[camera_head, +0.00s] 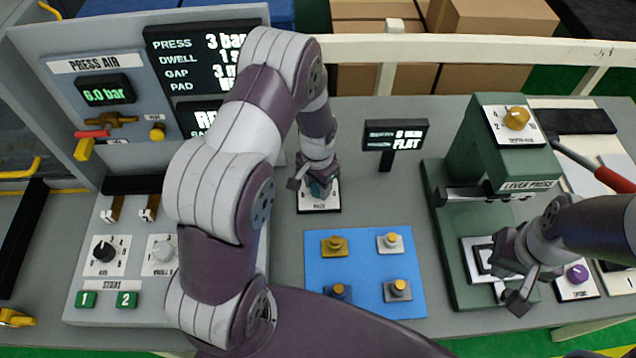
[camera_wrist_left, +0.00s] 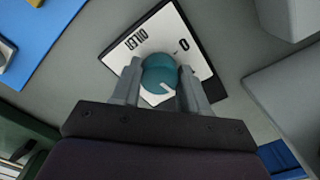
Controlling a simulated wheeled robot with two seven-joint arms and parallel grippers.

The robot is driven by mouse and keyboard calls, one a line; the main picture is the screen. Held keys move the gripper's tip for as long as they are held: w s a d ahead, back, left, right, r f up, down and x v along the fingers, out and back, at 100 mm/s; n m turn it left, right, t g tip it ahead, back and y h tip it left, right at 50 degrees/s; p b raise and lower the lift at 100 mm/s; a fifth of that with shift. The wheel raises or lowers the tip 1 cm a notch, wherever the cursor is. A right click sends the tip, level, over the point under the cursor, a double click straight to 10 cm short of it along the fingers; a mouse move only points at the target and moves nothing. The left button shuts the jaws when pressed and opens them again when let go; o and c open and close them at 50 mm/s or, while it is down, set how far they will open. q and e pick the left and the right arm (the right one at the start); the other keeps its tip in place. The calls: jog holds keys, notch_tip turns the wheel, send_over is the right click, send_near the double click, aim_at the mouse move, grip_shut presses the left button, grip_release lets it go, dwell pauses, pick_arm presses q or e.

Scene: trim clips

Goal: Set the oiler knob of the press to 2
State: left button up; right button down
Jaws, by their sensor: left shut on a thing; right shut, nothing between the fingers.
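The oiler knob is teal (camera_wrist_left: 158,74) and sits on a white plate (camera_wrist_left: 138,45) marked OILER, with a 0 visible. The plate (camera_head: 320,204) also shows in the head view, at the middle of the grey bench. My left gripper (camera_head: 313,184) reaches down over the knob and is shut on it, one finger on each side. In the left wrist view a white mark on the knob points toward the lower right. The gripper hides other plate marks. My right gripper (camera_head: 524,285) is shut and empty, over the front of the green press (camera_head: 497,165).
The press air panel (camera_head: 105,100) with a display is at left. A yellow knob (camera_head: 516,118) tops the press.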

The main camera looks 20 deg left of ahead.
aim_at(317, 186)
pick_arm(q)
jog(key=shift+w+r+m, duration=0.2)
jog(key=shift+m, duration=0.6)
jog(key=o, duration=1.1)
jog(key=shift+a, duration=0.1)
jog(key=shift+c, duration=0.2)
jog(key=shift+s, duration=0.2)
notch_tip(317, 186, up, 13)
jog(key=b, duration=0.2)
jog(key=shift+f, duration=0.2)
